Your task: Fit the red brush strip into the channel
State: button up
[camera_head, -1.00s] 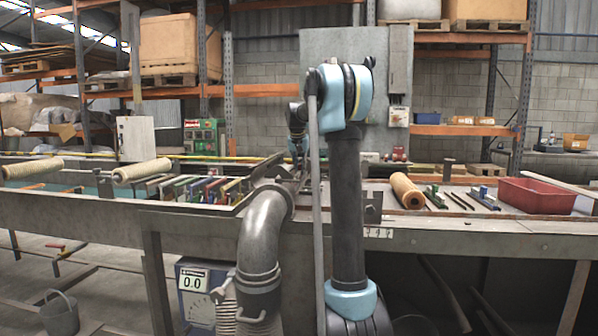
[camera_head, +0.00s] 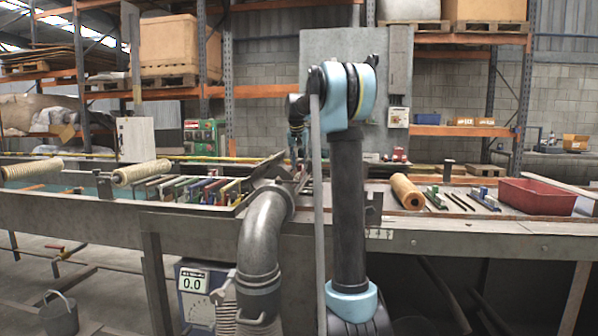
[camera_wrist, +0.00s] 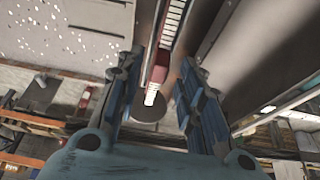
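In the wrist view a red strip with pale bristle-like marks (camera_wrist: 161,65) runs up from between my gripper's fingers to the top edge. My gripper (camera_wrist: 160,72) has its two blue-grey fingers apart, one on each side of the strip's near end, with a visible gap on both sides. A dark, narrow track (camera_wrist: 189,30) lies along the strip's right side; I cannot tell whether it is the channel or whether the strip sits in it. In the head view my gripper (camera_head: 298,155) is over the bench behind the grey pipe, and the strip there is too small to make out.
A grey bent pipe (camera_head: 262,235) stands before the bench (camera_head: 470,238). Several coloured strips (camera_head: 200,189) lie in a row at left, beside a cream roller (camera_head: 141,171). An orange roll (camera_head: 406,191) and a red bin (camera_head: 537,196) are at right.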

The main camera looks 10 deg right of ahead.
jog(key=v, duration=0.8)
